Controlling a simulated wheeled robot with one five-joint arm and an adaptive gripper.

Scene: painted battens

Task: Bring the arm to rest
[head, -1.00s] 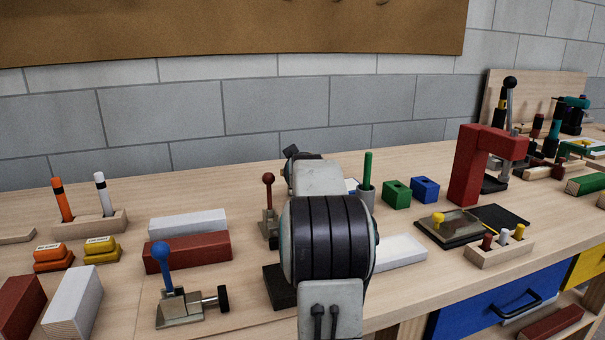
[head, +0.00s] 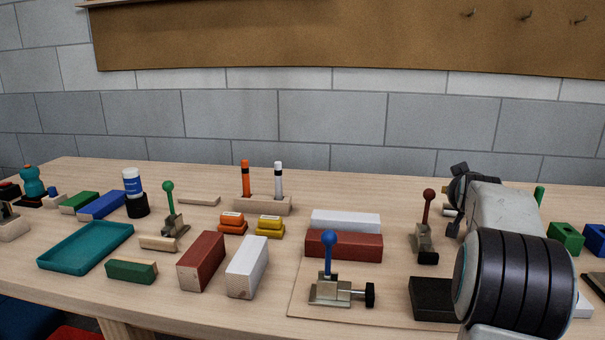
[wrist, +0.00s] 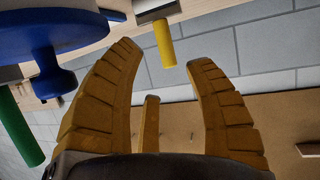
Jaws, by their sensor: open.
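My gripper (wrist: 163,56) shows in the wrist view with its two ribbed yellow-brown fingers spread apart and nothing between them. In the head view my arm rises at the right, in front of the bench (head: 150,300). There the arm hides most of the gripper, so I cannot tell its exact height over the bench.
A dark red-knobbed clamp (head: 427,230) and a black block (head: 432,298) stand just left of my arm. A blue-knobbed clamp (head: 329,270), brown and white blocks and a teal tray (head: 87,246) lie farther left. A yellow cylinder (wrist: 165,42) appears beyond the fingertips.

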